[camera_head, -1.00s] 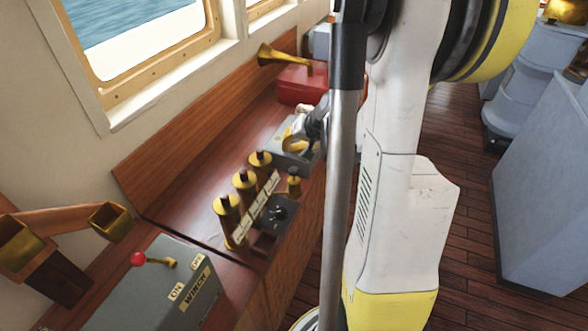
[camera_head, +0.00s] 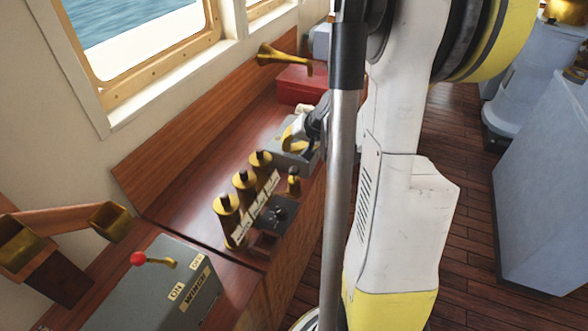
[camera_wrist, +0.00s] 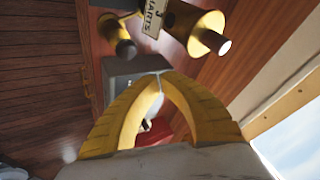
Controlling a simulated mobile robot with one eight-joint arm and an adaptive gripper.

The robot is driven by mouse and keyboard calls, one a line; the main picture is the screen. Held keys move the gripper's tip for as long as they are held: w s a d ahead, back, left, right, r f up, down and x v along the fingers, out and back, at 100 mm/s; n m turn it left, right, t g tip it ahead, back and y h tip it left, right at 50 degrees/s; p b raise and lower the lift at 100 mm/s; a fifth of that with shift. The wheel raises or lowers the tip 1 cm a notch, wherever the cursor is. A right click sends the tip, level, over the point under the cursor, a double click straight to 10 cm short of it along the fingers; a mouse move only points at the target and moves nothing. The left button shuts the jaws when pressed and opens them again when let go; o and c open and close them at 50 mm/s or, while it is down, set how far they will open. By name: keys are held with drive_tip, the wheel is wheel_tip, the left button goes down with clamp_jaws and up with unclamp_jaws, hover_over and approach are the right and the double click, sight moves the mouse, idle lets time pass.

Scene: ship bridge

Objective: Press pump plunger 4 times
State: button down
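A small knob with a yellow and dark body (camera_head: 294,180) stands by the black dial plate on the wooden console; it may be the pump plunger, but no label confirms this. A short yellow and dark cylinder in the wrist view (camera_wrist: 122,45) looks like the same knob. My gripper (camera_head: 290,140) is over the grey box (camera_head: 283,154), beyond the knob and apart from it. In the wrist view my yellow fingers (camera_wrist: 158,76) arch together and their tips meet with nothing seen between them. The pole hides part of my wrist in the head view.
Several yellow cylinders (camera_head: 228,218) with labels stand left of the knob. A brass horn (camera_head: 284,58) and a red box (camera_head: 300,86) lie beyond the gripper. A winch box (camera_head: 150,290) with a red-tipped lever is nearest.

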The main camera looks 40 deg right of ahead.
idle(0.3)
drive_tip(key=n, duration=0.2)
drive_tip(key=r+n+p, duration=0.1)
drive_tip(key=n, duration=0.2)
drive_tip(key=shift+d+r, duration=0.1)
drive_tip(key=shift+r, duration=0.05)
drive_tip(key=n, duration=0.4)
drive_tip(key=r+n+p, duration=0.1)
drive_tip(key=n, duration=0.4)
drive_tip(key=r+n+p, duration=0.1)
drive_tip(key=n, duration=0.3)
drive_tip(key=shift+d+r+n+y, duration=0.2)
drive_tip(key=shift+r+n+y, duration=0.1)
drive_tip(key=shift+n, duration=0.1)
drive_tip(key=shift+f, duration=0.15)
drive_tip(key=b, duration=0.7)
hover_over(294, 177)
drive_tip(key=w, duration=0.1)
drive_tip(key=f, duration=0.8)
drive_tip(key=shift+w+d+f, duration=0.2)
drive_tip(key=shift+d+f, duration=0.1)
drive_tip(key=shift+f, duration=0.05)
drive_tip(key=shift+f+b, duration=0.4)
